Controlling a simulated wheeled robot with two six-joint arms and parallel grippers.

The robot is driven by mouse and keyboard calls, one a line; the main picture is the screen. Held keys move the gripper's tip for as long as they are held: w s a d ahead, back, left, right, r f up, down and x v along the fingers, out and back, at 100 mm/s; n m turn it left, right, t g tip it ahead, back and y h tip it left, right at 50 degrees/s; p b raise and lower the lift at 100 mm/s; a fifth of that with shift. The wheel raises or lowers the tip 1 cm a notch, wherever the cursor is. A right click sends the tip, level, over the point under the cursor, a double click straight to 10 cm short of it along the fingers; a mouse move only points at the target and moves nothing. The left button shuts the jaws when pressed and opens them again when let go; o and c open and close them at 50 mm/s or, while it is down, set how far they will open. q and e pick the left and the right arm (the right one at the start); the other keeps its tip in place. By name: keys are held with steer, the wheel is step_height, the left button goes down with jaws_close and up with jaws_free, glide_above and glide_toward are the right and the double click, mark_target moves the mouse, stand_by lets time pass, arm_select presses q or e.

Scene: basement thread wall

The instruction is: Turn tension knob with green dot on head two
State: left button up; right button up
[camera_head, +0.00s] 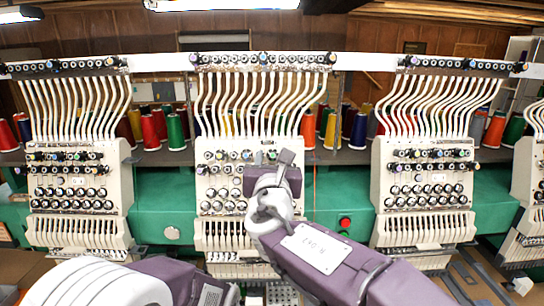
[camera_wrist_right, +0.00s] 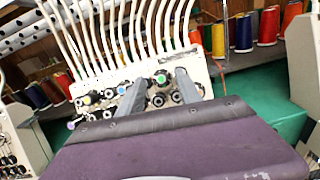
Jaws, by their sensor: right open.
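The middle embroidery head (camera_head: 234,181), second from the left, carries rows of dark tension knobs, some with coloured dots. A knob with a green dot (camera_wrist_right: 161,77) shows in the right wrist view between my open fingers, at the upper row. In the head view, a small green dot (camera_head: 271,155) shows just left of my gripper's finger. My right gripper (camera_head: 277,162) is open in front of the right part of this head; in its wrist view (camera_wrist_right: 160,91) the fingers flank the knobs. I cannot tell whether they touch one. My left arm is at bottom left; its gripper is out of frame.
Similar heads stand left (camera_head: 80,185) and right (camera_head: 424,187). White thread tubes (camera_head: 255,105) run down to each head. Coloured thread cones (camera_head: 176,131) stand on a shelf behind. Green machine body (camera_head: 342,200) fills the gaps, with a red button (camera_head: 345,222) to the right.

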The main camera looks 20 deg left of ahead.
steer(key=shift+w+d, duration=0.15)
steer(key=shift+f, duration=0.1)
steer(key=shift+c, duration=1.4)
jaws_close()
